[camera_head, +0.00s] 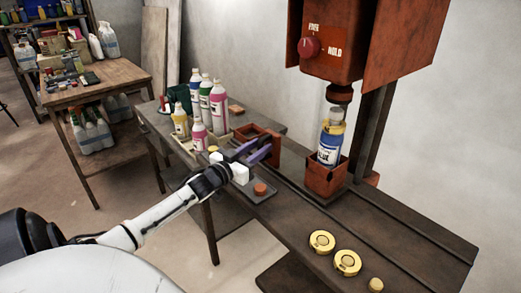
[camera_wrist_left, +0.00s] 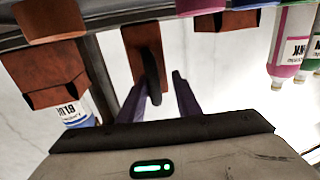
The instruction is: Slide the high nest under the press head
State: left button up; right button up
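A red-brown nest (camera_head: 325,180) stands under the press head (camera_head: 340,93) with a blue-labelled bottle (camera_head: 330,143) upright in it. A second red-brown nest (camera_head: 270,136) stands further back on the bench, partly hidden by my left gripper (camera_head: 255,151). I cannot tell from the frames which nest is the high one. In the left wrist view, the purple fingers of my gripper (camera_wrist_left: 159,88) are apart, with a dark handle (camera_wrist_left: 152,75) on a red-brown nest (camera_wrist_left: 146,45) showing between them. I cannot tell whether they touch it. My right gripper is not in view.
A red button (camera_head: 261,189) on a grey plate sits before my left gripper. Several bottles (camera_head: 204,107) stand in a tray at the back left. Yellow round pieces (camera_head: 322,241) lie on the front of the bench. Dark rails run along the bench (camera_head: 395,240).

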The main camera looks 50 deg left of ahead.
pick_arm(q)
jog(key=shift+s+d+f, duration=0.1)
jog(key=shift+d, duration=0.05)
jog(key=shift+s, duration=0.25)
jog(key=s+d, duration=0.1)
jog(key=s, duration=0.8)
jog(key=shift+s, duration=0.3)
